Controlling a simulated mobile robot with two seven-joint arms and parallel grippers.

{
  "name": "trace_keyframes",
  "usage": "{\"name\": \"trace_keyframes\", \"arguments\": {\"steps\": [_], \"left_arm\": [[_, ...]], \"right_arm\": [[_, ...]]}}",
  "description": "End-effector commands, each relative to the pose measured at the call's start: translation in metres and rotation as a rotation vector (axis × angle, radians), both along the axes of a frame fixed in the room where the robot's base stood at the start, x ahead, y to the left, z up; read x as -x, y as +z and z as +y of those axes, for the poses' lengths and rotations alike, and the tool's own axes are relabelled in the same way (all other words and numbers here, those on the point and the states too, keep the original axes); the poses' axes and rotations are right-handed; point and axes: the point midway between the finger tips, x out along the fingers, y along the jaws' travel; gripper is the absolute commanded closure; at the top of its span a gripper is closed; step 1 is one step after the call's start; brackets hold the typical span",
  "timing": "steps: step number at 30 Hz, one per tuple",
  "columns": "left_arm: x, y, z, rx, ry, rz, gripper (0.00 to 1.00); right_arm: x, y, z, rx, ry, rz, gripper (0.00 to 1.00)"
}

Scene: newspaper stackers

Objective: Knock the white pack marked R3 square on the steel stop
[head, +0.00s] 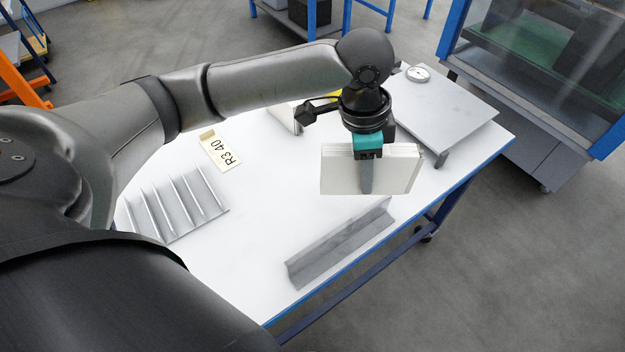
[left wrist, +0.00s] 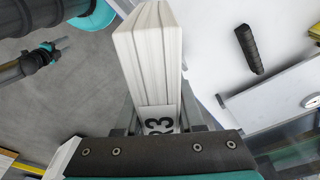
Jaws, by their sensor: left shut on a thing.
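My left gripper (head: 367,178) is shut on the white pack (head: 402,172), a block of several thick white leaves standing on edge. In the left wrist view the pack (left wrist: 148,60) carries a label marked R3 (left wrist: 159,124), partly hidden by the gripper. The steel stop (head: 335,248) is a grey angle bar lying along the near edge of the table. The pack shows just above its right end in the head view, with a gap between them in the picture. My right gripper (left wrist: 55,48) shows small in the left wrist view; its fingers are unclear.
A finned metal rack (head: 172,208) stands at the table's left. A card marked R3 40 (head: 220,150) lies behind it. A grey plate (head: 440,112) with a round dial (head: 418,74) is at the right. The white tabletop (head: 270,200) is bare between rack and stop.

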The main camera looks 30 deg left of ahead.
Motion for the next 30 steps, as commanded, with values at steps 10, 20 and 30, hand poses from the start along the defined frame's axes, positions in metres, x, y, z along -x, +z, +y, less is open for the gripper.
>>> {"name": "trace_keyframes", "arguments": {"steps": [10,20,30], "left_arm": [[-0.011,-0.027,0.047,0.000,-0.436,-0.001,1.00],[-0.010,-0.086,0.097,0.006,-0.842,-0.003,1.00],[-0.010,-0.132,0.110,0.006,-0.957,-0.009,1.00]], "right_arm": [[0.001,0.014,0.000,0.000,0.000,0.001,0.50],[0.001,-0.003,0.000,0.000,0.000,0.002,0.50],[0.001,-0.037,0.000,0.000,0.000,0.001,0.50]]}}
